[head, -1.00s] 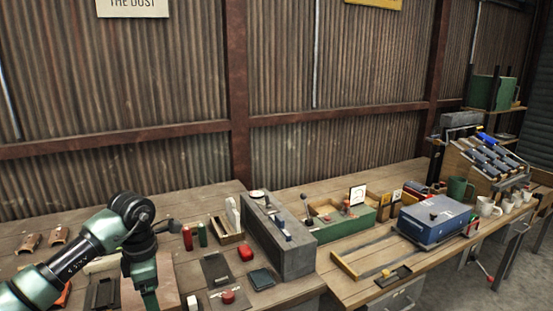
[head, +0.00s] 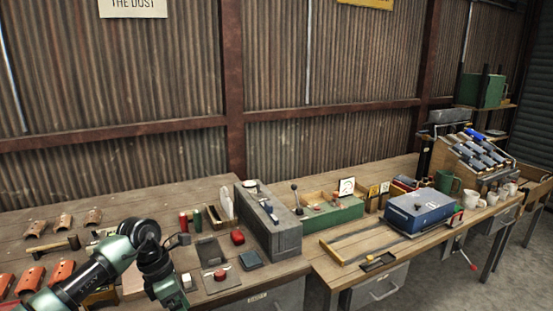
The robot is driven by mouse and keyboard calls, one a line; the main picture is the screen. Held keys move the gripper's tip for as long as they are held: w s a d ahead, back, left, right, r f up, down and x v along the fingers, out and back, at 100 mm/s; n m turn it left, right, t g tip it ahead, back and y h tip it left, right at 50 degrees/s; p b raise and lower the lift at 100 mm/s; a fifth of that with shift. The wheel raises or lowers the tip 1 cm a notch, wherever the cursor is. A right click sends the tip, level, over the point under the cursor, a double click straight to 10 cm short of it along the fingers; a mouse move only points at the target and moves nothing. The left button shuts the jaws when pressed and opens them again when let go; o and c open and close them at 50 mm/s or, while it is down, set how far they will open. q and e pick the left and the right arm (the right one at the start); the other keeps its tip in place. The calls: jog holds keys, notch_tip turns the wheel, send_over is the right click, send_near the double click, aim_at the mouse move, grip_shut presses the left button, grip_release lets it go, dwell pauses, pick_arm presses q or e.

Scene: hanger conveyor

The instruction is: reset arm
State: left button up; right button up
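My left arm (head: 138,240) comes in from the lower left, green and black. Its elbow is bent above the left workbench (head: 112,207), and the forearm runs down past the bottom edge of the head view. The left gripper is below the picture, so its fingers do not show. My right arm and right gripper do not show in the head view.
Orange curved pieces (head: 61,272) and a hammer (head: 52,248) lie on the left of the bench. A grey block (head: 268,222) stands mid-bench, with a red item (head: 237,236) beside it. A blue box (head: 422,212) and mugs (head: 474,199) are at right.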

pick_arm(q)
jog(key=d+f+n+t+h, duration=0.4)
jog(key=d+f+n+h, duration=0.65)
jog(key=d, duration=0.35)
jog(key=s+a+f+n+t+y, duration=0.2)
jog(key=a+f+n+t+y, duration=0.15)
jog(key=f+n, duration=0.65)
jog(key=s+a+f+n+t+y, duration=0.25)
jog(key=a+f+n+t, duration=0.25)
jog(key=f+n, duration=0.5)
jog(key=s+a+f+n+g+y, duration=0.2)
jog(key=s+a+f+n+y, duration=0.15)
jog(key=s+f, duration=0.5)
jog(key=s+a+f+n+g+y, duration=0.25)
jog(key=s+f+n, duration=0.25)
jog(key=s+f, duration=0.3)
jog(key=s+a+f+n+g+y, duration=0.1)
jog(key=s+f+n+g, duration=0.2)
jog(key=s, duration=1.1)
jog(key=s+f+n+g+y, duration=0.1)
jog(key=s+f+n+g, duration=0.2)
jog(key=s, duration=1.2)
jog(key=shift+a+f+n, duration=0.3)
jog(key=shift+a+f, duration=0.05)
jog(key=shift+f, duration=0.5)
jog(key=shift+w, duration=0.1)
